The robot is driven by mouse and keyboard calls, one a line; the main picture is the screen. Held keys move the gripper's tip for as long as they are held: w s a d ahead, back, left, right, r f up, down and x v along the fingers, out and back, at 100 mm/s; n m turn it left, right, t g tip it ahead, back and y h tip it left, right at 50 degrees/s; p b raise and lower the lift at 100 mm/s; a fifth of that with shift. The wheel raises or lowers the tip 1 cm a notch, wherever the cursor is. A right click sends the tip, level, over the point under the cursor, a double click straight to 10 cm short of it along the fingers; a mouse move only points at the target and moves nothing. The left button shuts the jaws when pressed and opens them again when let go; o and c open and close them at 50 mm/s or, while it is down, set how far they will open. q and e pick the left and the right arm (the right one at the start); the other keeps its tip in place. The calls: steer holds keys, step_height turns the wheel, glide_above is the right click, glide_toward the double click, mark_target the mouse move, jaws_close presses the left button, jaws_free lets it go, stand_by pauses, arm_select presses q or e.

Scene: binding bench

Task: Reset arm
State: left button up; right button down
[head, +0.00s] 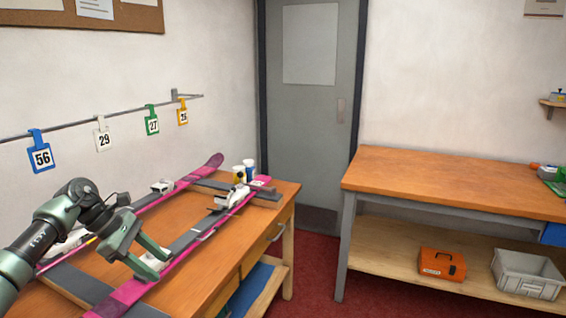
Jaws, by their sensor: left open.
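My left gripper (154,260) comes in from the left over the near bench (187,292). Its two fingers are apart and point toward the near ski. It looks empty, close above or beside a small light binding part on that ski; I cannot tell whether they touch. Two pink and grey skis lie on the bench, the near ski (208,233) and the far ski (207,169). A white binding (231,196) sits on the near ski and another (162,187) on the far ski. My right gripper is not in view.
Small cups (248,169) and a pink item (262,181) stand at the bench's far end. Numbered tags (41,157) hang on a wall rail. A second bench (450,181) at right has a clear top middle, with an orange case (442,265) and grey crate (527,275) below.

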arm_select(q)
steer(key=d+r+n+t+h, duration=0.2)
steer(key=d+n+t+h, duration=0.85)
steer(key=d, duration=1.45)
steer(key=s+a+f+n+t+y, duration=0.1)
steer(key=s+a+f+n+y, duration=0.25)
steer(key=n+y, duration=0.45)
steer(key=s+a+f+n+t+y, duration=0.1)
steer(key=s+a+f+n+y, duration=0.3)
steer(key=n, duration=0.8)
steer(key=s+a+f+n+t+y, duration=0.15)
steer(key=a+f+n+y, duration=0.3)
steer(key=n, duration=0.65)
steer(key=s+a+f+n+g, duration=0.1)
steer(key=s+f+n+g, duration=0.3)
steer(key=s, duration=0.6)
steer(key=s+a+f+n+g, duration=0.1)
steer(key=s+f+n+g, duration=0.25)
steer(key=s, duration=0.65)
steer(key=s+f+n+g, duration=0.3)
steer(key=s+f+g, duration=0.2)
steer(key=s, duration=0.5)
step_height(320, 180, down, 24)
steer(key=s+a+f+g, duration=0.2)
steer(key=s+a+f, duration=0.1)
steer(key=s+f, duration=1.5)
steer(key=shift+s+y, duration=0.2)
steer(key=shift+y, duration=0.1)
